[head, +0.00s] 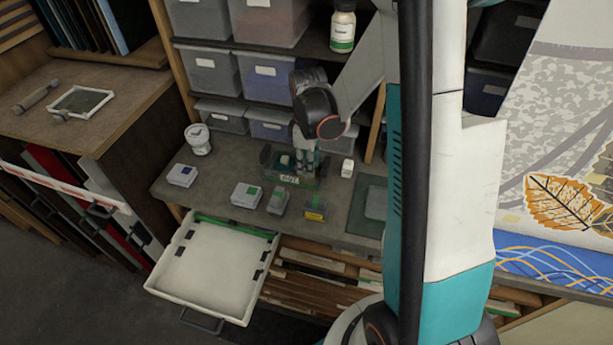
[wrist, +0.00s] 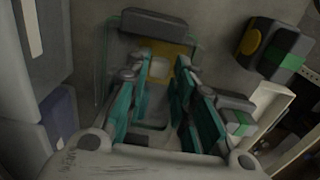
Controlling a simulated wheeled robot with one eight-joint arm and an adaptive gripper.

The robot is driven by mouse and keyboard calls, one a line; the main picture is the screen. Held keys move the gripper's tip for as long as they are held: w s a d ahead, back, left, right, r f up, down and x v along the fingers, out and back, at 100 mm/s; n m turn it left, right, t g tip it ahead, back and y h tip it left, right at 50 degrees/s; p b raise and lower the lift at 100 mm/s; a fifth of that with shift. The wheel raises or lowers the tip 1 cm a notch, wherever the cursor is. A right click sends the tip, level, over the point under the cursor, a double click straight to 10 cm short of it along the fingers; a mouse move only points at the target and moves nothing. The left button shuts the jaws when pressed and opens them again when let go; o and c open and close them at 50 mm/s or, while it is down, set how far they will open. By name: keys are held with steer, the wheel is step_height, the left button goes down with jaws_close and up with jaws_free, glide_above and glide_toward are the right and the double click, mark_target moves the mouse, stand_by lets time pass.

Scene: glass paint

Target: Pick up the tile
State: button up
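A small pale square piece, which looks like the tile (wrist: 158,65), lies on a yellowish patch inside a clear-sided bin (wrist: 107,75) in the wrist view. In the head view the bin (head: 291,180) stands on the grey bench with a lettered front, and the pale tile (head: 284,160) shows inside it. My gripper (wrist: 163,75) is open, with a clear gap between its teal fingers; the tile shows between and beyond the fingertips. In the head view my gripper (head: 304,170) points down at the right part of the bin. Its fingertips' depth is hard to judge.
Small white and grey blocks (head: 246,195) stand left and in front of the bin, and a white bottle (head: 347,168) stands at its right. A white drawer (head: 208,268) is pulled out below the bench. Storage boxes (head: 270,124) line the back.

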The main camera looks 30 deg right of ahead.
step_height(320, 180, down, 2)
steer(key=shift+f, duration=0.25)
jaws_close()
